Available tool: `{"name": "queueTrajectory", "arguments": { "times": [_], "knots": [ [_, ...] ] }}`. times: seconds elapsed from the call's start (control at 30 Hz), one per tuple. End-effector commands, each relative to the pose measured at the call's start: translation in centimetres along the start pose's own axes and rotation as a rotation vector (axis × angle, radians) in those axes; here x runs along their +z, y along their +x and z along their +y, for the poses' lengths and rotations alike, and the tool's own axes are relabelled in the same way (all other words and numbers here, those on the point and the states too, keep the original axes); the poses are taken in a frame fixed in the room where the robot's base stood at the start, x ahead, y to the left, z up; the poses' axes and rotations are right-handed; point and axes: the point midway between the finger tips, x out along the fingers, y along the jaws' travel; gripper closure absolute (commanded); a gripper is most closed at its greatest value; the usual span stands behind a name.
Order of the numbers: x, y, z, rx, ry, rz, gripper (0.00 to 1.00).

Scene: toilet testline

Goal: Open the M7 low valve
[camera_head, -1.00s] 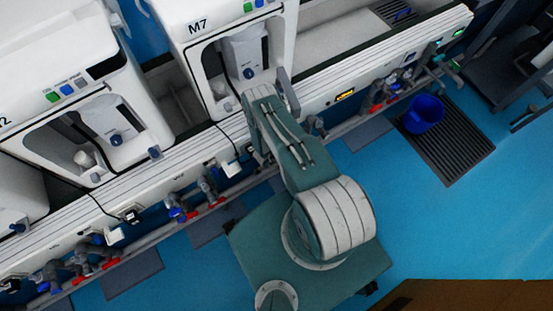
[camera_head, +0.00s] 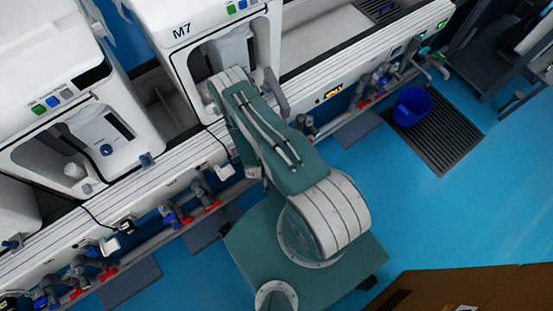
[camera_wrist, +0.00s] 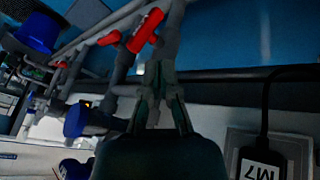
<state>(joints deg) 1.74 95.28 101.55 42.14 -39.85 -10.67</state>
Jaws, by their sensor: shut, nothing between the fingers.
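The machine marked M7 (camera_head: 181,30) stands at the top of the head view, above a white rail. In the wrist view, an M7 label (camera_wrist: 262,165) sits at lower right. A red valve handle (camera_wrist: 146,30) is on grey pipework at the top, with another red handle (camera_wrist: 109,38) to its left. A blue valve handle (camera_wrist: 75,120) is left of my gripper. My gripper (camera_wrist: 158,88) is shut and empty, its fingers pointing up toward the pipe below the larger red handle. I cannot tell whether they touch. My arm hides the gripper in the head view.
A blue bucket (camera_head: 411,106) stands on a dark floor grate (camera_head: 450,138) at right. More red-handled valves (camera_head: 190,215) line the pipe along the white rail (camera_head: 150,180). A brown surface (camera_head: 470,288) is at lower right.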

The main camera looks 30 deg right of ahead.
Motion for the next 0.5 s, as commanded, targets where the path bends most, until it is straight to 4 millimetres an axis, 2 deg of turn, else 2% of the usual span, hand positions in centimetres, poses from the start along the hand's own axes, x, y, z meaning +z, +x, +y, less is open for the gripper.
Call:
{"name": "queueTrajectory", "arguments": {
  "times": [0.03,0.1,0.2,0.37,0.5],
  "knots": [
    [0.5,-0.3,-0.1,-0.03,-0.13,0.021,1.0],
    [0.8,-0.7,-0.5,-0.069,-0.276,0.052,1.0],
    [1.1,-1.0,-0.9,-0.105,-0.402,0.081,1.0],
    [1.2,-0.5,-1.1,-0.118,-0.445,0.092,1.0],
    [1.1,1.4,-1.3,-0.117,-0.441,0.092,1.0]
  ]
}}
